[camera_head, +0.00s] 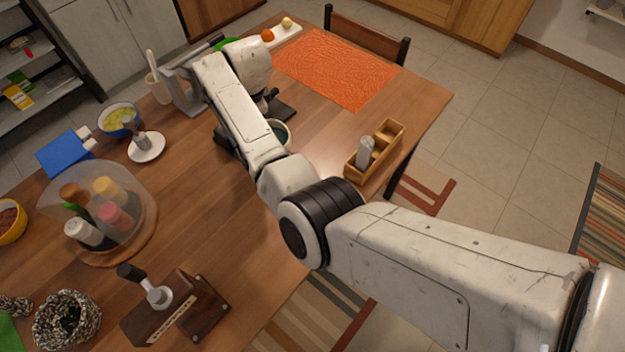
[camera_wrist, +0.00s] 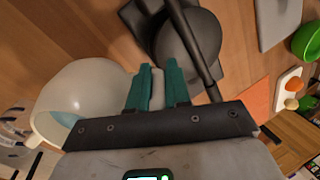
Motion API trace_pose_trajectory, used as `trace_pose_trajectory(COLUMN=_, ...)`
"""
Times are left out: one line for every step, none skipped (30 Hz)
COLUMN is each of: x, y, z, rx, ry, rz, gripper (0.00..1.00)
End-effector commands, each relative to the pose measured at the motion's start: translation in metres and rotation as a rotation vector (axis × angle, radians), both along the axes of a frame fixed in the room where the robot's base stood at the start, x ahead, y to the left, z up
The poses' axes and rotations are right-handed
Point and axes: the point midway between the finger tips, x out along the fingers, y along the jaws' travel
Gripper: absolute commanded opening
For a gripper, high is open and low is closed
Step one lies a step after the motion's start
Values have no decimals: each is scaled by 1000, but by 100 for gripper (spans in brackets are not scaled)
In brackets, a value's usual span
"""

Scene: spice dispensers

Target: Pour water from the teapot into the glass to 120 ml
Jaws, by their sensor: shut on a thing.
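My gripper (camera_wrist: 157,80) has teal fingers closed around a pale strip, which looks like the handle of a cream vessel (camera_wrist: 72,88). This vessel seems to be the teapot; bluish water shows inside its rim. It is beside the fingers on the left in the wrist view. In the head view my arm hides most of the gripper, and a cream rim (camera_head: 287,127) shows just past the arm. I cannot make out the glass with certainty in either view.
A dark rounded object (camera_wrist: 187,48) with a long bar is close beyond my fingers. A clear dome (camera_head: 140,200) covers several spice bottles at left. A wooden caddy (camera_head: 388,134) stands at right. An orange mat (camera_head: 340,68) lies at the back.

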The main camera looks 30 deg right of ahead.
Motion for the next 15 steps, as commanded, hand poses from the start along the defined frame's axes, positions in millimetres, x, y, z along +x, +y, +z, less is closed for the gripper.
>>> trace_pose_trajectory(x=0, y=0, z=2, rx=1, ry=-6, rz=0, gripper=0)
trace_pose_trajectory(x=-1, y=0, z=3, rx=1, ry=-9, rz=0, gripper=0)
trace_pose_trajectory(x=-1, y=0, z=4, rx=1, ry=-13, rz=0, gripper=0)
trace_pose_trajectory(x=-1, y=0, z=4, rx=2, ry=-15, rz=0, gripper=0)
trace_pose_trajectory(x=-2, y=0, z=4, rx=2, ry=-18, rz=0, gripper=0)
trace_pose_trajectory(x=-2, y=0, z=4, rx=3, ry=-21, rz=0, gripper=0)
trace_pose_trajectory(x=-3, y=0, z=4, rx=4, ry=-24, rz=0, gripper=0)
trace_pose_trajectory(x=-3, y=0, z=4, rx=4, ry=-27, rz=0, gripper=0)
trace_pose_trajectory(x=-3, y=0, z=5, rx=4, ry=-32, rz=0, gripper=0)
trace_pose_trajectory(x=-3, y=0, z=6, rx=5, ry=-35, rz=0, gripper=0)
trace_pose_trajectory(x=-4, y=0, z=6, rx=5, ry=-38, rz=0, gripper=0)
trace_pose_trajectory(x=-4, y=0, z=7, rx=6, ry=-42, rz=0, gripper=0)
trace_pose_trajectory(x=-4, y=0, z=7, rx=6, ry=-45, rz=0, gripper=0)
trace_pose_trajectory(x=-5, y=0, z=7, rx=6, ry=-48, rz=0, gripper=0)
trace_pose_trajectory(x=-6, y=-1, z=7, rx=6, ry=-51, rz=0, gripper=0)
